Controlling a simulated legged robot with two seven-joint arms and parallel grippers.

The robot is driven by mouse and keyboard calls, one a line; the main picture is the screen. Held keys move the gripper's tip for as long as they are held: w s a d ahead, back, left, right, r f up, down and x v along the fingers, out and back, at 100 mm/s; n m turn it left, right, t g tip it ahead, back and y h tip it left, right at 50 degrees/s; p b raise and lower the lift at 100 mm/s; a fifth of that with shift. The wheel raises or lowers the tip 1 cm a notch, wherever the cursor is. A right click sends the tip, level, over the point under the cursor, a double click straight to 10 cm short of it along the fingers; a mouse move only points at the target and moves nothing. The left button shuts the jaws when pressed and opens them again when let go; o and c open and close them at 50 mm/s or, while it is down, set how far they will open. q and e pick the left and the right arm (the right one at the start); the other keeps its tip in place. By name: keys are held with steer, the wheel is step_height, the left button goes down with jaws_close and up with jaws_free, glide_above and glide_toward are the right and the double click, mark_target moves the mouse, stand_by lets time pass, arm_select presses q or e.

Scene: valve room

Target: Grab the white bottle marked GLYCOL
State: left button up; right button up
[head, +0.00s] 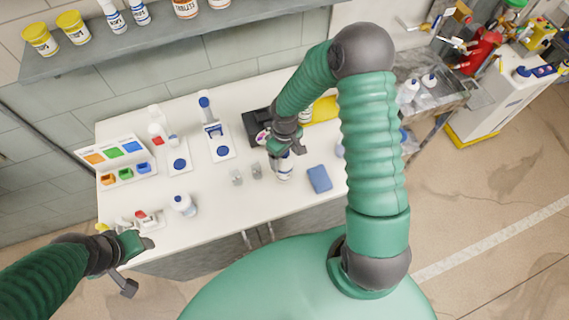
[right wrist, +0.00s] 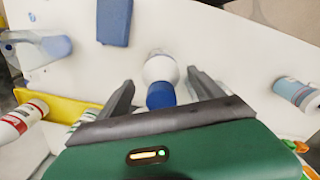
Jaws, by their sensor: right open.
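A white bottle with a blue cap (head: 285,171) stands on the white table in the head view, just below my right gripper (head: 286,146). In the right wrist view this bottle (right wrist: 160,69) lies between the two spread fingers of the right gripper (right wrist: 160,80), with its blue cap toward the palm. I see a gap on both sides of it. I cannot read its label, so I cannot tell whether it says GLYCOL. Another white bottle with a blue cap (head: 184,206) stands further left. My left gripper (head: 134,262) is open and empty off the table's front left corner.
A blue sponge-like block (head: 319,179) lies right of the bottle. Small grey pieces (head: 247,175) stand to its left. A black tray (head: 256,124) and a yellow item (head: 322,110) are behind. A shelf (head: 180,45) with bottles and tubs overhangs the back. The table's front middle is clear.

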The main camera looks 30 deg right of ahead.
steer(key=shift+w+f, duration=0.1)
steer(key=shift+f, duration=0.3)
steer(key=shift+r, duration=0.1)
jaws_close()
